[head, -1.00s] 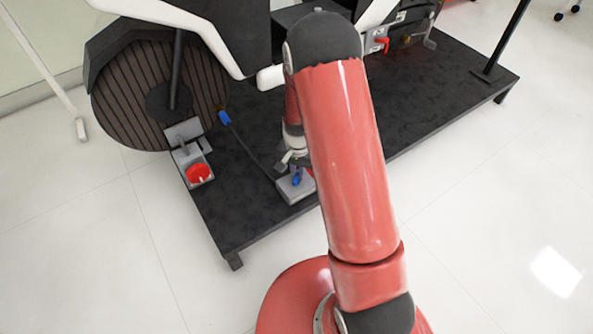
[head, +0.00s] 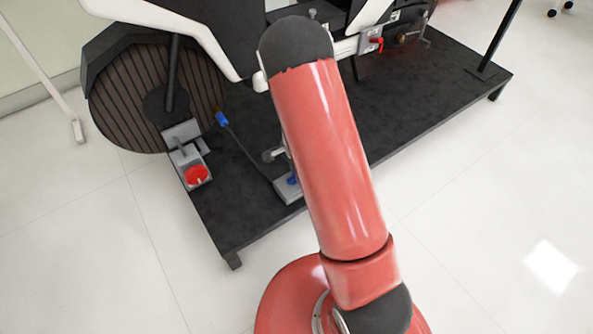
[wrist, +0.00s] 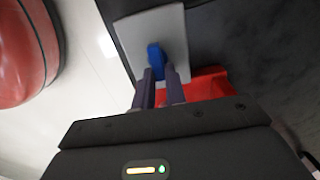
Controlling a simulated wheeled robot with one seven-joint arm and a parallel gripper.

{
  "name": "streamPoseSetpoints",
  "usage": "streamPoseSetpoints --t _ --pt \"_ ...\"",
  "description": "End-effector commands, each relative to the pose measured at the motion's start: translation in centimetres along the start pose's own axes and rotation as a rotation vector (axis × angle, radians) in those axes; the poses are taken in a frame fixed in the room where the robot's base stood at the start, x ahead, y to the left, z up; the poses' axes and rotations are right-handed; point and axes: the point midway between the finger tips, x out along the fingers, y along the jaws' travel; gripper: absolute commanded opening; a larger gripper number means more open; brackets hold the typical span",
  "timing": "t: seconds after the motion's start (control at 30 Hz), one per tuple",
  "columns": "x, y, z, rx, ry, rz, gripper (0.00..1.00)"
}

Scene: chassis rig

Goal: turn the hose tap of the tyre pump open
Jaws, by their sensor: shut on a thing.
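The blue hose tap (wrist: 154,52) stands on a light grey plate of the tyre pump (wrist: 178,30) in the wrist view. The tips of my gripper (wrist: 161,72) are shut on the tap, one finger on each side of its lower part. In the head view the pump's grey base (head: 287,191) lies near the front edge of the platform, with the blue tap (head: 293,180) on it. My arm hides part of the pump and most of my gripper there. A red part (wrist: 208,84) lies beside the fingers in the wrist view.
A dark hose (head: 248,150) with a blue end (head: 221,118) runs from the pump. A grey block with a red knob (head: 197,174) stands left of it. The black platform (head: 400,125) carries a wheel (head: 150,95) and is bare to the right of the pump.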

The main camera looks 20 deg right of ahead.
Motion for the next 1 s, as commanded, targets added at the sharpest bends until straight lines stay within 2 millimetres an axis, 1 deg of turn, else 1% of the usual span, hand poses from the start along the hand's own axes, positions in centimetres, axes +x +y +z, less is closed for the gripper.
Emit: streamPoseSetpoints --t 0.47,0.5,0.67,0.9,1.0 --pt "-0.02 0.01 0.05 0.017 -0.001 0.000 0.00" --pt "-0.02 0.01 0.05 0.016 -0.001 0.000 0.14" --pt "-0.01 0.01 0.04 0.016 0.000 0.000 0.35" --pt "-0.02 0.01 0.02 0.015 0.000 0.000 0.35" --pt "-0.52 -0.03 0.01 0.014 0.000 -0.002 0.35"
